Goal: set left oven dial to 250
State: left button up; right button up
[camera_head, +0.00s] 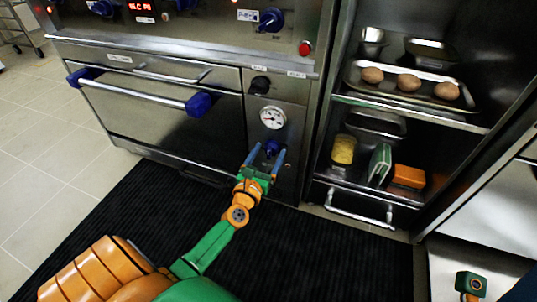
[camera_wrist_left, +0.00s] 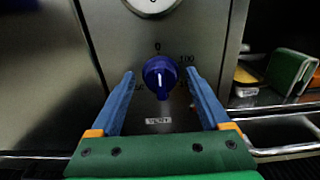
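My left gripper (camera_head: 267,157) is at the lower right part of the oven front. Its blue fingers are open on either side of a blue dial (camera_head: 272,147). In the left wrist view, the left gripper (camera_wrist_left: 160,78) is apart from the dial (camera_wrist_left: 161,74), with gaps on both sides. The dial's white pointer line points about straight up, near the 0 mark. A 100 mark shows at its upper right; other marks are partly hidden by the fingers. A VENT label (camera_wrist_left: 158,121) is below it. No fingers of my right gripper show.
Blue dials (camera_head: 271,19) line the upper panel. The oven door handle (camera_head: 140,92) juts out at left. An open shelf cabinet with a tray (camera_head: 428,98) is at right.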

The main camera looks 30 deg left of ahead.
pick_arm(q)
grip_shut()
